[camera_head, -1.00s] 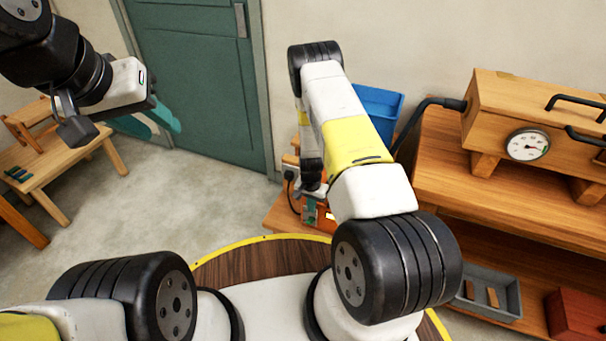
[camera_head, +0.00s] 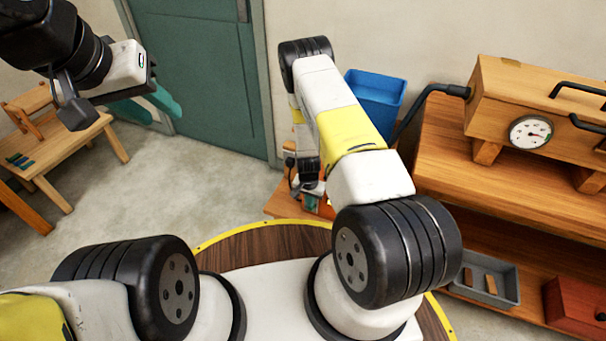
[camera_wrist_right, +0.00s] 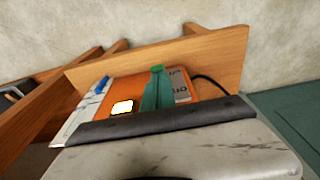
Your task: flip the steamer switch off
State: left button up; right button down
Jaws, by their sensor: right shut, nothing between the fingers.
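The orange switch box (camera_wrist_right: 128,90) shows in the right wrist view, with a lit square lamp (camera_wrist_right: 122,107) on its left and a grey lettered plate (camera_wrist_right: 180,86) on its right. My right gripper (camera_wrist_right: 158,76) has its green fingers shut and empty, in front of the box; they hide its middle, and I cannot tell whether they touch it. The switch lever is not clearly visible. In the head view my right gripper (camera_head: 312,192) is low beside the orange box (camera_head: 326,208), which is mostly hidden. My left gripper (camera_head: 150,104) is raised at the upper left, its teal fingers apart and empty.
A wooden steamer chest (camera_head: 490,98) with a dial gauge (camera_head: 530,132) and a black hose (camera_head: 418,105) stands on a wooden bench at the right. A blue bin (camera_head: 378,98) stands behind my right arm. A small wooden table (camera_head: 90,140) is at the left. Floor between is clear.

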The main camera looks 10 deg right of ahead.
jog(key=shift+s+a+f+t+h, duration=0.1)
jog(key=shift+s+f+t+h, duration=0.1)
jog(key=shift+t+h, duration=0.1)
jog(key=shift+s+a+f+t+h, duration=0.45)
jog(key=shift+s+t+h, duration=0.15)
jog(key=shift+t, duration=0.3)
jog(key=t+h, duration=0.1)
jog(key=f+t+h, duration=0.1)
jog(key=t, duration=0.1)
jog(key=shift+s+a+f, duration=0.2)
jog(key=shift+s+f, duration=0.05)
jog(key=shift+s, duration=0.05)
jog(key=shift+w+d+r, duration=0.35)
jog(key=shift+w+d, duration=0.05)
jog(key=shift+w, duration=0.2)
jog(key=shift+r, duration=0.1)
